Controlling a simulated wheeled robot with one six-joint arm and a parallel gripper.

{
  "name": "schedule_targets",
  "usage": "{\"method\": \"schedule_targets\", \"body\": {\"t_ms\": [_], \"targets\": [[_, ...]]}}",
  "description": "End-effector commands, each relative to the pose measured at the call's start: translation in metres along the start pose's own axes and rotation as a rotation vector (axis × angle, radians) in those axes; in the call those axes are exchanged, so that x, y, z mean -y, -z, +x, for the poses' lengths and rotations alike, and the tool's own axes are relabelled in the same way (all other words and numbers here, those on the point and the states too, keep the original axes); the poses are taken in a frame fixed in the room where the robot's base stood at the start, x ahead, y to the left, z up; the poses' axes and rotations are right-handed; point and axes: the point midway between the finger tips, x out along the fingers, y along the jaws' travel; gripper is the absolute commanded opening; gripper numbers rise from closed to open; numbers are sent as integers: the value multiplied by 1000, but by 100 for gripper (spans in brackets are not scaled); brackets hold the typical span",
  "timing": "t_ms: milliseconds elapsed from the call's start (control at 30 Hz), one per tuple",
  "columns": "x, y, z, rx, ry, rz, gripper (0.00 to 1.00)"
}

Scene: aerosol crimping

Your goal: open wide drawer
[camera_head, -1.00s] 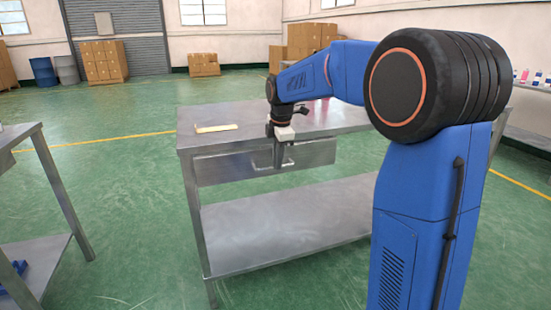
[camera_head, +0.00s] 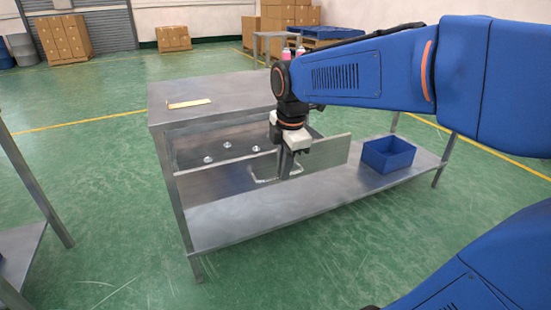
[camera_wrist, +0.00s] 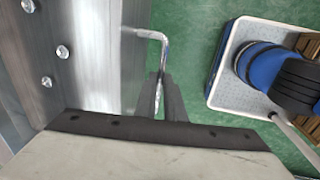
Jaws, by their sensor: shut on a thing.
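The wide drawer (camera_head: 215,187) under the metal table is pulled out, its front panel standing clear of the table. Several small round metal parts (camera_head: 227,145) lie inside it; they also show at the left of the wrist view (camera_wrist: 62,51). My gripper (camera_head: 286,172) points down at the drawer front, shut on the bar handle (camera_head: 262,180). In the wrist view the handle (camera_wrist: 150,34) runs out from the drawer front to the finger (camera_wrist: 172,102). My wrist hides part of the drawer's right side in the head view.
The table top (camera_head: 225,88) holds a flat tan piece (camera_head: 190,104). A blue bin (camera_head: 388,154) stands on the lower shelf (camera_head: 240,218) at right. Another metal table (camera_head: 40,205) is at left. Green floor lies open between them.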

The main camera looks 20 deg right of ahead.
Motion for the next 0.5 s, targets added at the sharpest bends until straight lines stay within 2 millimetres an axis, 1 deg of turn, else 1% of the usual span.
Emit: {"method": "schedule_targets", "body": {"t_ms": [100,200,500], "targets": [[13,0,-3,0,-2,0,0],[19,0,-4,0,-2,0,0],[23,0,-5,0,-2,0,0]]}}
